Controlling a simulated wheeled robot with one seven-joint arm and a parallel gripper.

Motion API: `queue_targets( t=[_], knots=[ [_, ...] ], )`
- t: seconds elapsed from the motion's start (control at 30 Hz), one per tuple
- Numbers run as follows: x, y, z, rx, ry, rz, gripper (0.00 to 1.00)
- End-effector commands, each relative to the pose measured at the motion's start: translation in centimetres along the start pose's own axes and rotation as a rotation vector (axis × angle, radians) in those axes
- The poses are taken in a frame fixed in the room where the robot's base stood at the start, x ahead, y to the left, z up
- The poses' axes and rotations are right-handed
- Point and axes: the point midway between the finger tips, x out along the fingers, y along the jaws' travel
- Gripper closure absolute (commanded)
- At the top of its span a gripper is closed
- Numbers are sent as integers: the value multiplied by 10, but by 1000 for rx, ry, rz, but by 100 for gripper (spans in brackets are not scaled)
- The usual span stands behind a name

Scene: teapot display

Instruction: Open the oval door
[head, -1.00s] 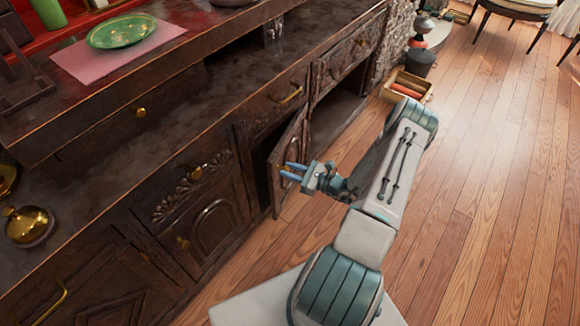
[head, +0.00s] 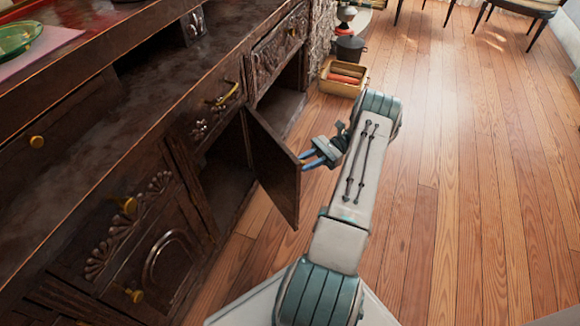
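A dark wooden cabinet door (head: 275,168) stands swung wide open from the cabinet front in the head view. Its plain inner face shows; its outer face and any oval carving or knob there are hidden. The compartment (head: 225,175) behind it is open and dark. My gripper (head: 304,160) is at the door's free edge, on the outer side, with its two blue fingers pointing left toward it. The fingertips are partly hidden by the edge, so I cannot tell whether they hold anything.
A closed door with an arched carving (head: 160,258) and a gold knob is at lower left. A drawer with a gold handle (head: 226,96) is above the open compartment. A box with red items (head: 343,78) stands on the floor beyond. The wooden floor at right is clear.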

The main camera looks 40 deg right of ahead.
Motion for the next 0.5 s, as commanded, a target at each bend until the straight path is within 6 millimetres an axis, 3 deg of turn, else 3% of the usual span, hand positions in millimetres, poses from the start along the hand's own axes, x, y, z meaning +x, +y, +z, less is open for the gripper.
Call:
queue_targets(
  t=[0.17,0.5],
  knots=[
    [-8,6,-1,1,1,26,100],
    [-3,4,0,2,0,45,100]
  ],
)
